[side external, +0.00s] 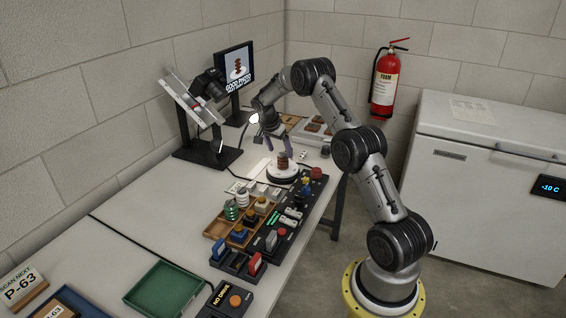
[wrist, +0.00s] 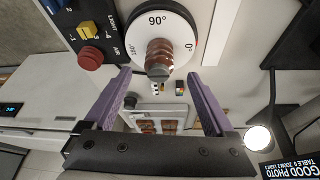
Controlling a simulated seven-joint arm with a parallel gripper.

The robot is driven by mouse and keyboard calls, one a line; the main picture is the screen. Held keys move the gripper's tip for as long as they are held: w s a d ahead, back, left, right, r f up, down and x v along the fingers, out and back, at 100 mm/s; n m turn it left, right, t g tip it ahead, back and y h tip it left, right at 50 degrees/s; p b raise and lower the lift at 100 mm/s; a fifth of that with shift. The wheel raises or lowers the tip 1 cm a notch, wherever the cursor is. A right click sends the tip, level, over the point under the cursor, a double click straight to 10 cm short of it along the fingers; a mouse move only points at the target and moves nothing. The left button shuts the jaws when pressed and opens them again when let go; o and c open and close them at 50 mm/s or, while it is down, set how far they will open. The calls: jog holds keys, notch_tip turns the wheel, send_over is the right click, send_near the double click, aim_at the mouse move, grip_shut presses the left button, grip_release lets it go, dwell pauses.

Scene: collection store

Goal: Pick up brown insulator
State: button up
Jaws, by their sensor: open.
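The brown insulator (side external: 283,160) stands upright on a white round turntable (side external: 271,177) with a dark base. In the wrist view the insulator (wrist: 159,55) shows brown ribs and a grey end, and the turntable dial (wrist: 135,27) carries angle marks. My gripper (side external: 279,141) is just above and behind the insulator in the side view. In the wrist view its two purple fingers (wrist: 160,86) are wide apart, with nothing between them. The insulator lies beyond the fingertips, roughly centred between them, and does not appear to touch them.
A control panel with a red button (wrist: 90,57) and yellow switch adjoins the turntable. A wooden tray (side external: 214,228) of small parts and a green tray (side external: 168,308) stand nearer the front. A camera stand (side external: 208,158), a lit lamp (side external: 254,118) and a monitor (side external: 236,67) are behind.

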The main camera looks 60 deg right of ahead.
aim_at(282, 154)
jog(key=shift+x, duration=2.6)
jog(key=shift+s, duration=0.1)
grip_shut()
jog(key=shift+r, duration=0.1)
